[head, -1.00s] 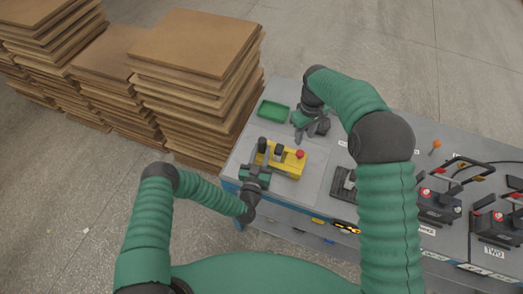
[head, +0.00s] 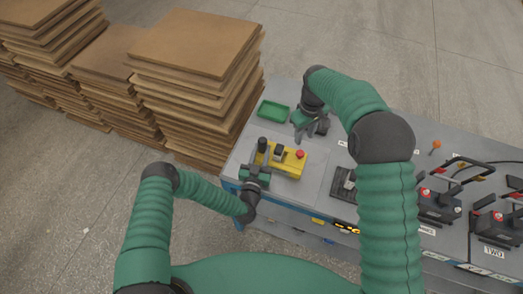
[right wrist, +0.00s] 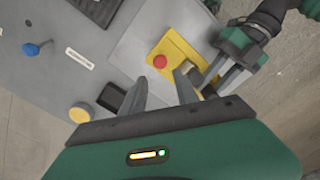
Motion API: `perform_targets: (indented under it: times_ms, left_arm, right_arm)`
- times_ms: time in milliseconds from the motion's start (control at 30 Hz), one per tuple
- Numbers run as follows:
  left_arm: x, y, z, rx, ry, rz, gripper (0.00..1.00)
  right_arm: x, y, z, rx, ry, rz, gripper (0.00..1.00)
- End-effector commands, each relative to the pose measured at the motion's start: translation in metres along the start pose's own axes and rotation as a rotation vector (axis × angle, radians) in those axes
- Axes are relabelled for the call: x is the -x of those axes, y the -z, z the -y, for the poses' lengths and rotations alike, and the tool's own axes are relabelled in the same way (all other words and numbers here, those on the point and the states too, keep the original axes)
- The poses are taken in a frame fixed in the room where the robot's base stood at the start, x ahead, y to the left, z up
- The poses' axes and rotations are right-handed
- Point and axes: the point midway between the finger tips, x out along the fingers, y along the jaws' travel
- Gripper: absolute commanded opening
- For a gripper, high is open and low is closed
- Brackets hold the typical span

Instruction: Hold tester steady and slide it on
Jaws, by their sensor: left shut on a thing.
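The tester is a yellow box (head: 291,163) with a red button, on the grey bench top near its left end. It also shows in the right wrist view (right wrist: 171,60). My left gripper (head: 259,163) is at the tester's left end and is shut on it; its fingers hide part of that end. It appears at the upper right of the right wrist view (right wrist: 212,78). My right gripper (right wrist: 158,92) is open, with nothing seen between its fingers. In the head view the right gripper (head: 314,130) is beyond the tester, apart from it.
A green tray (head: 273,111) lies at the bench's far left corner. A black device (head: 344,183) is right of the tester. Battery units (head: 438,206) with red parts stand farther right. Stacks of brown boards (head: 193,45) stand on the floor beyond the bench.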

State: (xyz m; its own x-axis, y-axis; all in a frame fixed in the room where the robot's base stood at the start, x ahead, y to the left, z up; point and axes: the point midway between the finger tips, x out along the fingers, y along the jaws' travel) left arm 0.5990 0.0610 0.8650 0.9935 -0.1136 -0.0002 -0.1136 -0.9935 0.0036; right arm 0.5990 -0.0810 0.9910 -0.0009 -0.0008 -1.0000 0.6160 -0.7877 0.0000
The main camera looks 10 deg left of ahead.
Motion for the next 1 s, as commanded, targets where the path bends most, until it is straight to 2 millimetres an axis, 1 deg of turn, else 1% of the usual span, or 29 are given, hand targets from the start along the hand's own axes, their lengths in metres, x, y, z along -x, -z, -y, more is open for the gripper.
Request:
perform_targets:
  times_ms: [33,133,167,267,367,500,600,700,800,867,967,1000]
  left_arm:
    - [0.001,-0.001,-0.001,0.001,-0.002,0.002,0.0]
    - [0.001,-0.001,-0.001,0.001,-0.002,0.002,0.0]
    - [0.001,-0.001,-0.001,0.002,-0.002,0.002,0.0]
    - [0.001,-0.001,-0.001,0.002,-0.002,0.002,0.0]
    - [0.001,-0.001,-0.001,0.002,-0.002,0.003,0.0]
    - [0.001,-0.001,-0.001,0.002,-0.002,0.003,0.0]
    - [0.001,-0.001,-0.001,0.002,-0.002,0.003,0.0]
    - [0.001,-0.001,-0.001,0.002,-0.002,0.003,0.0]
    - [0.001,-0.001,-0.001,0.002,-0.002,0.003,0.0]
    - [0.001,-0.001,-0.001,0.002,-0.002,0.003,0.0]
    - [0.001,-0.001,-0.001,0.002,-0.002,0.003,0.0]
    - [0.001,-0.001,-0.001,0.002,-0.002,0.003,0.0]
  right_arm:
    - [0.0,0.0,0.0,0.0,0.0,0.0,0.36]
    - [0.0,0.0,0.0,0.019,0.0,0.0,0.49]
    - [0.001,0.0,0.0,0.041,0.0,0.0,0.5]
    - [0.003,0.0,0.0,0.194,0.0,0.0,0.5]
    - [0.007,0.001,0.0,0.457,0.001,-0.002,0.5]
    - [0.014,0.001,0.001,0.881,0.001,-0.002,0.5]
    - [0.018,0.001,0.0,1.137,0.0,-0.001,0.5]
    - [0.02,0.001,0.0,1.313,0.0,-0.001,0.5]
    - [0.02,0.001,0.0,1.403,0.0,-0.001,0.5]
    - [0.017,0.001,0.001,1.423,0.001,0.0,0.5]
    - [0.002,0.0,0.001,1.428,0.004,0.001,0.5]
    - [-0.006,0.0,0.002,1.428,0.005,0.002,0.5]
